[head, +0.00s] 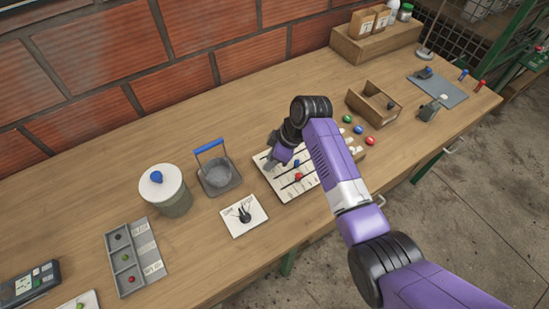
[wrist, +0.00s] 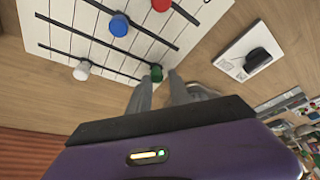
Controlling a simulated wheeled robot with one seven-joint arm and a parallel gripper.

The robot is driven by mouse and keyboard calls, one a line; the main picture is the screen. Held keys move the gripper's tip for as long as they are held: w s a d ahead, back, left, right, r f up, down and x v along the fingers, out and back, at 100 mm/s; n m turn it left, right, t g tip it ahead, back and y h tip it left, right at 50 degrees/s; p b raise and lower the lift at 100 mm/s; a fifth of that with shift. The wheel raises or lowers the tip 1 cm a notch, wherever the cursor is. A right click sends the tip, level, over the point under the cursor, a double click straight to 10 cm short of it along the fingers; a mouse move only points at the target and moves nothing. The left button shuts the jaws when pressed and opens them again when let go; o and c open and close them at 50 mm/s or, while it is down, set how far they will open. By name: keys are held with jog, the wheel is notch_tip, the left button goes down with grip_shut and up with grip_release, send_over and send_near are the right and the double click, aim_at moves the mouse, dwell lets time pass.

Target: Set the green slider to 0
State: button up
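The slider panel (wrist: 60,31) is a white board with dark slots and coloured knobs; its near part also shows in the head view (head: 291,191). The green slider knob (wrist: 156,73) is at the panel's near edge in the wrist view, at the end of its slot. My gripper (wrist: 160,82) has its two fingers on either side of the green knob, with a small gap seeming to show on the right. In the head view my gripper (head: 283,150) hangs over the panel's far left end and hides the green knob. Scale marks cannot be read.
The white (wrist: 81,71), blue (wrist: 119,25) and red (wrist: 161,4) knobs sit in neighbouring slots. A white plate with a black knob (head: 244,215) lies left of the panel. Coloured push buttons (head: 358,129) and an open wooden box (head: 372,101) stand to the right.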

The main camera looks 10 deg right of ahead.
jog(key=v, duration=0.7)
jog(key=shift+r+b, duration=0.35)
jog(key=shift+b, duration=0.05)
jog(key=shift+s+d, duration=0.1)
dwell(0.3)
jog(key=w+d+r+m+t, duration=0.2)
jog(key=w+r+m+t, duration=0.3)
jog(key=w+t, duration=0.3)
jog(key=m+t+h, duration=0.2)
jog(key=m+t, duration=0.2)
send_over(280, 168)
jog(key=d, duration=0.4)
jog(key=s+d+r+m+h, duration=0.1)
jog(key=s, duration=2)
jog(key=s+d+r+m+h+b, duration=0.1)
jog(key=s+r+m, duration=0.1)
jog(key=s, duration=2)
jog(key=shift+d+r+m+t, duration=0.15)
jog(key=shift+d+m+t, duration=0.15)
jog(key=shift+t, duration=0.1)
